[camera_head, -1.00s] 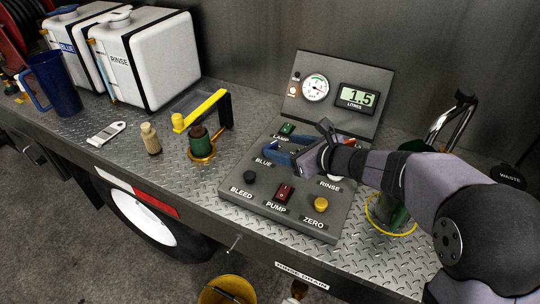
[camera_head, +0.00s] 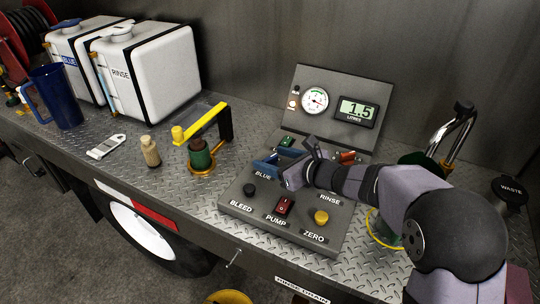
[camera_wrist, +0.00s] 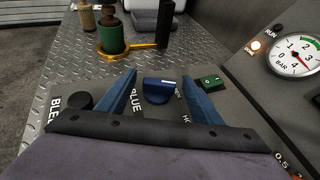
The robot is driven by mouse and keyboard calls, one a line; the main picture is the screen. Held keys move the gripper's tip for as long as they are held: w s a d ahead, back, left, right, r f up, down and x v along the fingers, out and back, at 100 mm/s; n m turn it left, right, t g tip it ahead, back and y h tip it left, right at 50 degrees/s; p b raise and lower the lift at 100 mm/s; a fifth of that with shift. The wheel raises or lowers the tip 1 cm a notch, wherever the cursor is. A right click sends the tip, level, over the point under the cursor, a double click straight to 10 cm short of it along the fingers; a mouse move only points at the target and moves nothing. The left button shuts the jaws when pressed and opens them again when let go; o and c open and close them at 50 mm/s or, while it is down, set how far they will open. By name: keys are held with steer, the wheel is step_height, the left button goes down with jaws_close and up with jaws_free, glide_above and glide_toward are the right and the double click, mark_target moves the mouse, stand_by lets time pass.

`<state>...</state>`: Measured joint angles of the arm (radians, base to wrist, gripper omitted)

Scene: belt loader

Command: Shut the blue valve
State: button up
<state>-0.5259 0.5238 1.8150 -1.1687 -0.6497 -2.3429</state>
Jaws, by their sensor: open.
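The blue valve (camera_wrist: 158,90) is a blue knob with a pale mark on its top, set on the grey control panel beside the BLUE label. In the wrist view it shows between the two blue fingers of my gripper (camera_wrist: 159,80). The fingers are apart, one on each side of the knob, with gaps visible; I cannot tell how deep they reach. In the head view my gripper (camera_head: 276,162) is over the panel near the BLUE label, and the valve is hard to tell from the fingers.
The panel holds a green lamp switch (camera_wrist: 211,82), a black BLEED knob (camera_head: 249,190), a red PUMP switch (camera_head: 283,206) and a yellow ZERO knob (camera_head: 321,217). A gauge (camera_head: 315,101) and a display reading 1.5 (camera_head: 357,111) stand behind. A green bottle-like part (camera_head: 200,157) stands left.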

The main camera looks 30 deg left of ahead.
steer(key=shift+x, duration=0.85)
steer(key=c, duration=1.1)
steer(key=shift+o, duration=0.2)
